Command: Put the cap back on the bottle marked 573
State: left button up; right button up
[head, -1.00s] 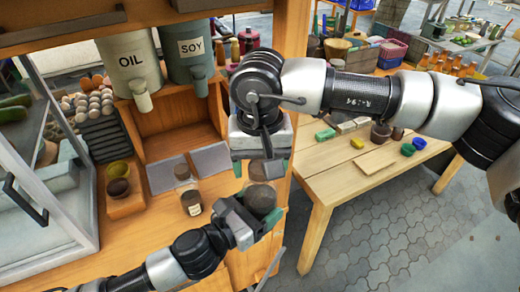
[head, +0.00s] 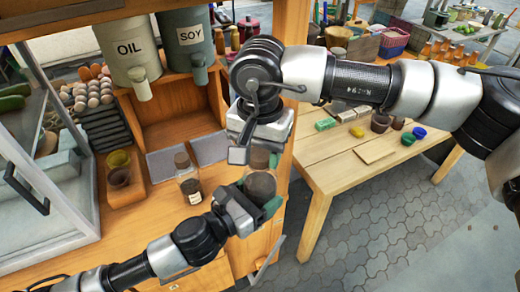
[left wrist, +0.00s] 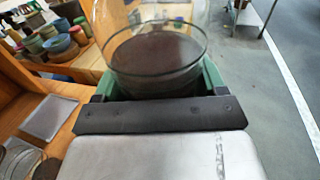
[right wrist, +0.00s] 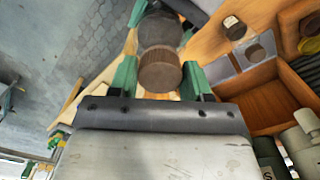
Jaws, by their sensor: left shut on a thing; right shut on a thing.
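My left gripper (head: 262,192) is shut around a clear glass bottle with dark contents (head: 261,185), held up off the counter. In the left wrist view the bottle (left wrist: 160,60) stands between the green fingers. My right gripper (right wrist: 158,82) is shut on a brown ribbed cap (right wrist: 160,72). In the right wrist view the bottle's dark body (right wrist: 158,32) shows just beyond the cap. No number is readable on the held bottle.
Another bottle (head: 189,185) with a brown cap and a label stands on the counter to the left. Two small bowls (head: 118,167), grey panels and the OIL (head: 130,48) and SOY (head: 190,35) dispensers are behind. A wooden table (head: 350,170) with bowls is at right.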

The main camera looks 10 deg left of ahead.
jog(key=m, duration=2)
jog(key=shift+m, duration=0.4)
jog(key=m, duration=0.8)
jog(key=shift+m, duration=0.3)
jog(key=o, duration=1.1)
jog(key=shift+f, duration=0.1)
notch_tip(320, 180, up, 12)
jog(key=shift+r, duration=0.1)
